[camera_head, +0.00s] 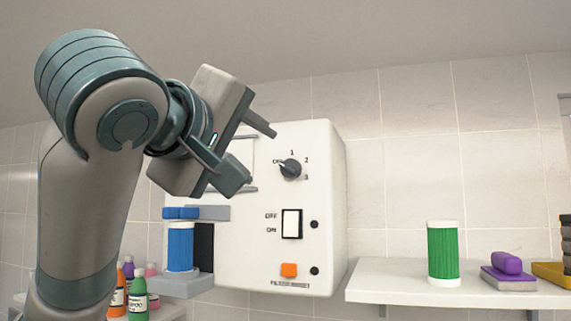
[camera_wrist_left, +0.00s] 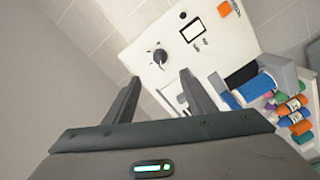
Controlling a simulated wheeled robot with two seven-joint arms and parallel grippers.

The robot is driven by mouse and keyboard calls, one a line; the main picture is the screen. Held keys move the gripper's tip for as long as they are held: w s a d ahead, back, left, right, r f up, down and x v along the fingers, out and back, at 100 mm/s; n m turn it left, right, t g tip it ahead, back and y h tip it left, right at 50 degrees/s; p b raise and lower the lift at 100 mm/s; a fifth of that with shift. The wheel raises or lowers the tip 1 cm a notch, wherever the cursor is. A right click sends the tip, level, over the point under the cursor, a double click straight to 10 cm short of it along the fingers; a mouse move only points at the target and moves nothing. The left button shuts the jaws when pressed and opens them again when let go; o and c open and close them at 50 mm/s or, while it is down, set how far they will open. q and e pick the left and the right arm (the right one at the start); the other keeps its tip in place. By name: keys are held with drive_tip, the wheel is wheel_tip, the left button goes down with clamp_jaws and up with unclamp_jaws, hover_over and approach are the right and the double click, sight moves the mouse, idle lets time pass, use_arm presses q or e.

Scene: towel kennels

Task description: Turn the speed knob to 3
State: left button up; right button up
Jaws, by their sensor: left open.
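The speed knob (camera_head: 291,168) is a dark round dial on the upper front of a white wall-mounted machine (camera_head: 255,245). Marks OFF, 1, 2 and 3 surround it, and its pointer is toward OFF at the left. My left gripper (camera_head: 258,156) is open and empty, just left of the knob in the head view. In the left wrist view the knob (camera_wrist_left: 160,57) lies beyond and between the two fingertips (camera_wrist_left: 160,78), apart from them. My right gripper is out of view.
Below the knob are an OFF/ON rocker switch (camera_head: 291,223) and an orange button (camera_head: 289,270). A blue roll (camera_head: 180,247) stands at the machine's left. A shelf (camera_head: 390,285) at right holds a green roll (camera_head: 443,253) and a purple item (camera_head: 507,263). Bottles (camera_head: 138,299) stand lower left.

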sight(287, 168)
use_arm(q)
drive_tip(key=p+x, duration=0.8)
drive_tip(key=x, duration=0.7)
drive_tip(key=shift+a, duration=0.1)
drive_tip(key=shift+w+d+f+p, duration=0.1)
drive_tip(key=shift+w+d+p, duration=0.15)
drive_tip(key=shift+w+p, duration=0.3)
drive_tip(key=c, duration=1)
